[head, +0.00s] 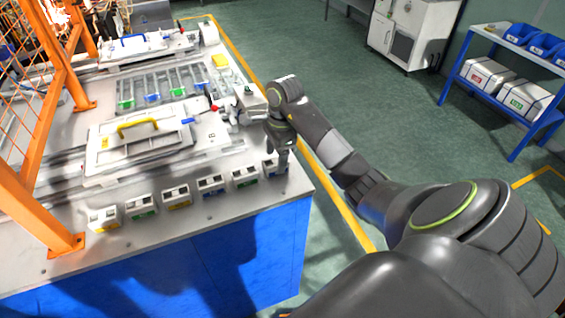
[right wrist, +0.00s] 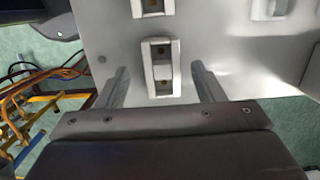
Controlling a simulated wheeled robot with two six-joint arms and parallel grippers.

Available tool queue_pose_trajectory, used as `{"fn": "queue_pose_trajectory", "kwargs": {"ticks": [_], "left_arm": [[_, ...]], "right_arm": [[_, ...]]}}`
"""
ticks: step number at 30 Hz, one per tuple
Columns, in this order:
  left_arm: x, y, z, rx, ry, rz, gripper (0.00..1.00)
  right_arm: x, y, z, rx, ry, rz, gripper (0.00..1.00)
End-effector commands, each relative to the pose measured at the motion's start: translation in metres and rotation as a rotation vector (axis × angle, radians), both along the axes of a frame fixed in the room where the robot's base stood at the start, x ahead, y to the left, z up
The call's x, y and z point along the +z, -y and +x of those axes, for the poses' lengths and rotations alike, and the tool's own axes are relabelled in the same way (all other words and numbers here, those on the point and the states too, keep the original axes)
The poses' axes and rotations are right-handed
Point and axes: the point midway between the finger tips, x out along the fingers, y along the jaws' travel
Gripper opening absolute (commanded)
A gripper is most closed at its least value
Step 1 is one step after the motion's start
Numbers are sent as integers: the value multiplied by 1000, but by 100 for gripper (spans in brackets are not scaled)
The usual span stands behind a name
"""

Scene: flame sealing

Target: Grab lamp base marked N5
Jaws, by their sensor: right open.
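Several small white lamp bases stand in a row along the table's front edge, with coloured labels on their fronts: yellow (head: 103,218), green (head: 141,207), yellow (head: 177,197), blue (head: 211,186), green (head: 246,177) and blue (head: 274,168). I cannot read which is N5. My right gripper (head: 282,166) points down at the rightmost, blue-labelled base and partly hides it. In the right wrist view the right gripper (right wrist: 158,72) is open, its fingers on either side of a white base (right wrist: 161,84). Contact cannot be told. My left gripper is not in view.
Another lamp base (right wrist: 150,8) is close by in the right wrist view. Behind the row is a white fixture plate with a yellow handle (head: 137,126). An orange guard frame (head: 35,205) stands at the left. A blue shelf (head: 515,75) stands far right.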

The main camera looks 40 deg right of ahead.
Motion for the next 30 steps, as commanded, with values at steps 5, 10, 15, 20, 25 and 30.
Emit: {"fn": "queue_pose_trajectory", "kwargs": {"ticks": [5, 10, 15, 20, 25, 30], "left_arm": [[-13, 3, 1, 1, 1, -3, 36], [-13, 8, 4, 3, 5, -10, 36], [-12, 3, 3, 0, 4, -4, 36], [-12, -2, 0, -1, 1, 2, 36], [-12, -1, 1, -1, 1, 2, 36], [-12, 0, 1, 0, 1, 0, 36]], "right_arm": [[-23, -17, 0, 11, 0, 1, 62], [-23, -19, 0, 11, 0, -1, 62], [-23, -18, 0, 11, 0, -1, 54], [-23, -18, 0, 11, 0, -1, 33], [-23, -18, 0, 11, 0, -1, 13], [-23, -18, 0, 10, -1, -1, 13]]}}
